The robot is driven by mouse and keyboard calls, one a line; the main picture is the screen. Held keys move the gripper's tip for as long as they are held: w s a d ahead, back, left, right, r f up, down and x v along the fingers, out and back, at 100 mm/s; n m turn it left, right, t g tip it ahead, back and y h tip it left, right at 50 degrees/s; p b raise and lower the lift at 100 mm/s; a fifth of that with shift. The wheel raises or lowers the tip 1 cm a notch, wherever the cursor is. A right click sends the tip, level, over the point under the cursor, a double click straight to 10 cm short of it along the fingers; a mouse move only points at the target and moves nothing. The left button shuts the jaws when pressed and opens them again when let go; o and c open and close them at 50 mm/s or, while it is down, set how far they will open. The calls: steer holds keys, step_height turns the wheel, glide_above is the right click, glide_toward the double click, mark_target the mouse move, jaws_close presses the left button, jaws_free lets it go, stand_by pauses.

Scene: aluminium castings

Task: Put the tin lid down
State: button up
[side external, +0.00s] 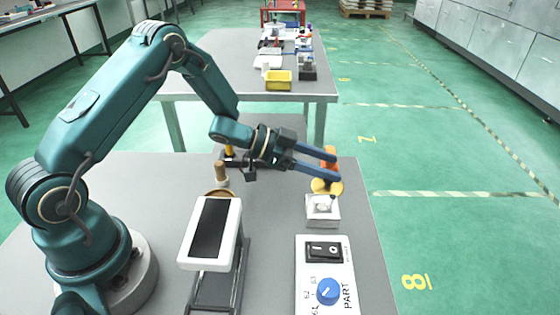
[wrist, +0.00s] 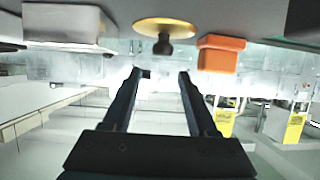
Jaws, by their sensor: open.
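The tin lid is a gold disc (side external: 322,187) with a dark knob, low at the right side of the table in the side view. In the wrist view, which is upside down, the lid (wrist: 180,27) lies flat against the table surface, its dark knob pointing away from the table. My gripper (side external: 336,166) is open, its two blue fingers reaching right over the lid. In the wrist view the fingertips (wrist: 162,74) are apart with nothing between them, and the knob sits beyond them, clear of both. The fingers hide part of the lid in the side view.
An orange block (side external: 329,153) stands behind the lid; a pale box (side external: 322,210) is just in front. Nearer are a switch panel with a blue knob (side external: 327,291) and a white-framed dark panel (side external: 212,228) on a stand. A wooden-handled item (side external: 222,174) stands left.

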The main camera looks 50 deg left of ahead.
steer(key=v, duration=0.2)
steer(key=shift+s+a+r, duration=0.1)
steer(key=shift+s+a, duration=0.05)
steer(key=shift+a, duration=0.1)
step_height(320, 180, up, 7)
step_height(320, 180, up, 6)
steer(key=n+t+y, duration=0.2)
steer(key=t+y, duration=0.1)
steer(key=y, duration=0.2)
glide_above(312, 186)
steer(key=w+a, duration=0.2)
steer(key=a, duration=0.1)
steer(key=s+a+r+n+y, duration=0.4)
steer(key=s+a+y, duration=0.1)
steer(key=s+y, duration=0.1)
steer(key=s+d+f+n+g, duration=0.1)
steer(key=s+d+f+g, duration=0.1)
steer(key=s, duration=0.8)
steer(key=s+d+f+n+g+h, duration=0.1)
steer(key=s+d+f+g, duration=0.2)
steer(key=s, duration=0.7)
steer(key=shift+s+d+f+n+g+h, duration=0.3)
steer(key=shift+n+g, duration=0.1)
steer(key=shift+g, duration=0.7)
